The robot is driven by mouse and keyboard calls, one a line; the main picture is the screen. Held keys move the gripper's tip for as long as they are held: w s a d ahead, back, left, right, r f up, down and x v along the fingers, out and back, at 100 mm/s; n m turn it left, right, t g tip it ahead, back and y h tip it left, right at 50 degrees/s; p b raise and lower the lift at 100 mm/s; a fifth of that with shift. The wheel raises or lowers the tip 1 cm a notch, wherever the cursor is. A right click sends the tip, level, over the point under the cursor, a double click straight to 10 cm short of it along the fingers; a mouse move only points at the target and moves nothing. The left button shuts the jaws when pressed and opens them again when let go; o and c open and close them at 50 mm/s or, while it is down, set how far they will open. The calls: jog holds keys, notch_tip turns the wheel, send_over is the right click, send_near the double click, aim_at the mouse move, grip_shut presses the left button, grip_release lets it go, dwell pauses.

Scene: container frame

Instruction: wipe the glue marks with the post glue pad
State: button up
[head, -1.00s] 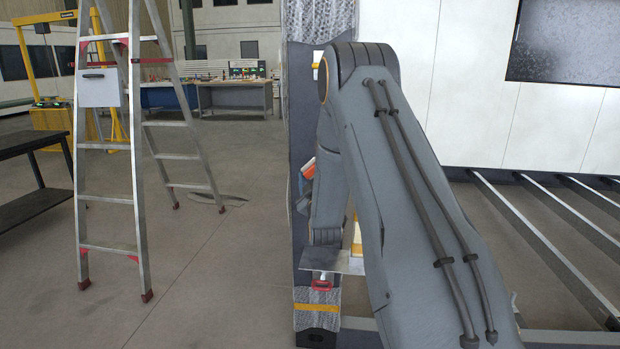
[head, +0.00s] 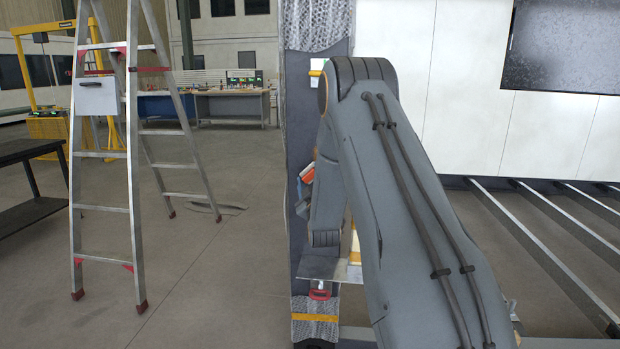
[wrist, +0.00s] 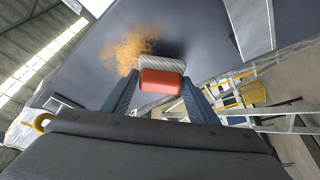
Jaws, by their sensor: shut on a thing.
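My gripper (wrist: 160,98) is shut on a pad with a red-orange back and a pale grey, textured face (wrist: 162,80). In the wrist view the pad is in front of the dark post face (wrist: 200,30); I cannot tell whether it touches. A blotchy orange-brown glue mark (wrist: 130,45) lies on that face, up and left of the pad. In the head view the post (head: 303,130) stands upright, partly behind my arm. The pad's orange-red back (head: 307,172) shows at the post, left of my arm, with most of my gripper hidden.
A metal plate (head: 316,265) sticks out low on the post, with a red-handled item (head: 320,290) below it. Metal beams (head: 540,250) run at right. Floor between ladder and post is clear.

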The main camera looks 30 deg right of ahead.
jog(key=shift+w+d+b, duration=0.55)
jog(key=shift+w, duration=0.25)
dwell(0.4)
